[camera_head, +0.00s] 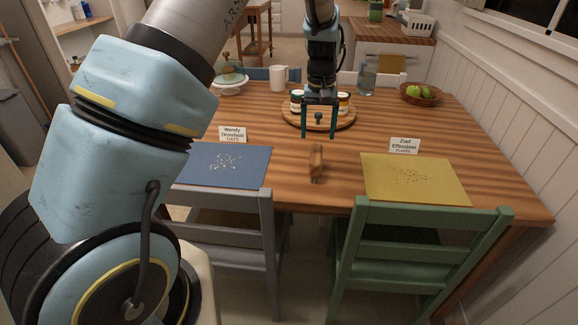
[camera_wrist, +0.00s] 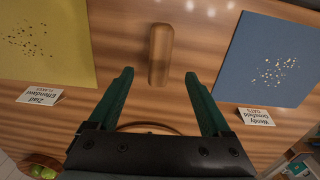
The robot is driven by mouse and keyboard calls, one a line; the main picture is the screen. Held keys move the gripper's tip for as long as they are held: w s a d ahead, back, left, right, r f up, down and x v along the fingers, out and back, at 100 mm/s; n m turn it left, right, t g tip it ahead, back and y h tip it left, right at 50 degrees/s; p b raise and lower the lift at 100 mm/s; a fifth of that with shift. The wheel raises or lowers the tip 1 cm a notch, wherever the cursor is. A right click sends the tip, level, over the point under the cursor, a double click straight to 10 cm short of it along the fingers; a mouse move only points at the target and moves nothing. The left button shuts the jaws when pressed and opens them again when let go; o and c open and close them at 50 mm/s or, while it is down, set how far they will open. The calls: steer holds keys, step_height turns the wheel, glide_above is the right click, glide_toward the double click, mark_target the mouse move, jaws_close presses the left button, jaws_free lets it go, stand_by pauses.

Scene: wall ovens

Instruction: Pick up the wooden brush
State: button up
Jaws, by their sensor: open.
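The wooden brush (camera_head: 316,163) lies on the wooden table between the blue placemat and the yellow placemat, its long side running away from the near edge. In the wrist view the brush (camera_wrist: 160,54) shows as a tan rounded bar just beyond the fingertips, roughly centred between them. My gripper (camera_head: 319,133) is open and empty, above the table on the far side of the brush, in front of the round tray. In the wrist view my gripper (camera_wrist: 160,75) has its two green fingers spread wide.
A blue placemat (camera_head: 222,167) and a yellow placemat (camera_head: 415,180) carry crumbs, with name cards behind them. A round wooden tray (camera_head: 342,122) with jars stands behind. A white mug (camera_head: 279,78), glass (camera_head: 367,83) and fruit bowl (camera_head: 421,95) stand farther back. Grey and green chairs (camera_head: 420,220) line the front.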

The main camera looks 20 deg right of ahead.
mark_target(317, 152)
steer(key=shift+d+f, duration=0.3)
steer(key=shift+f, duration=0.15)
step_height(317, 152, down, 5)
steer(key=shift+w+a+f+p, duration=0.1)
steer(key=shift+p, duration=0.6)
steer(key=shift+a+f+p, duration=0.1)
steer(key=shift+f+p, duration=1.2)
steer(key=shift+f, duration=1.35)
jaws_close()
